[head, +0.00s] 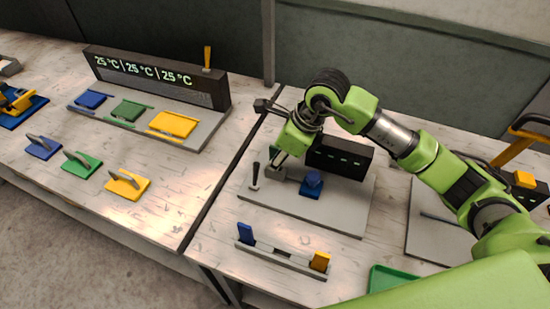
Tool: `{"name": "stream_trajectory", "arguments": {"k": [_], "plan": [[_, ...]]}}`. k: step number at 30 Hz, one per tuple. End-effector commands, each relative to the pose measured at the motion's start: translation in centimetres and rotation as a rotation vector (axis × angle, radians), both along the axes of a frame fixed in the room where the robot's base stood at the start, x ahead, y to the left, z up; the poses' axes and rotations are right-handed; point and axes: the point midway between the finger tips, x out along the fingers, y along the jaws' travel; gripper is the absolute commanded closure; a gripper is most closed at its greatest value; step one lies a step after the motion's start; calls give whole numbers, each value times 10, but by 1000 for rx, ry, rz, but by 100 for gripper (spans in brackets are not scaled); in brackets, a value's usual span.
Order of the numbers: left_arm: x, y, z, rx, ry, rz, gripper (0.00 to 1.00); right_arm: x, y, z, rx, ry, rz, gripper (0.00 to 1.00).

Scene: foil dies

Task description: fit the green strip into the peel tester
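The peel tester is a grey base plate (340,215) with a black box (340,158) with small green lights at its back. A blue block with a round top (312,186) and a small black lever (255,175) stand on the plate. My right gripper (278,166) points down over the left part of the plate, by a small grey block. Its fingers are small and partly hidden, so I cannot tell whether they hold anything. I cannot make out a separate green strip. My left gripper is not in view.
The left table carries a temperature unit (155,78) and coloured plates.

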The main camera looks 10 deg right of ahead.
Motion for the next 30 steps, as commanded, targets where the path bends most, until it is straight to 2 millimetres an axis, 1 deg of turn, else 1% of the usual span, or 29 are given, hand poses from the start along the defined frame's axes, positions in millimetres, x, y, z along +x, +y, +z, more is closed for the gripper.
{"name": "stream_trajectory", "arguments": {"k": [1,2,4,12,15,18,21,24,30], "plan": [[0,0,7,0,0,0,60,-5,-2,0,-9,19,1,78],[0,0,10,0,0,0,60,-5,-2,3,-9,19,1,78],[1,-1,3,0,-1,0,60,-5,-6,10,-9,12,0,78],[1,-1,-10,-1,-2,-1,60,-16,-25,71,-5,2,0,78],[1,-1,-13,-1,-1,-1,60,-21,-30,89,-5,2,1,78],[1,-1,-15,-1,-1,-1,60,-23,-35,103,-3,2,0,78],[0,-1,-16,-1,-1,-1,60,-26,-37,111,-2,4,1,78],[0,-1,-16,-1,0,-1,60,-27,-38,115,-3,3,-1,78],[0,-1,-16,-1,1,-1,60,-27,-38,117,-1,4,0,78]]}}
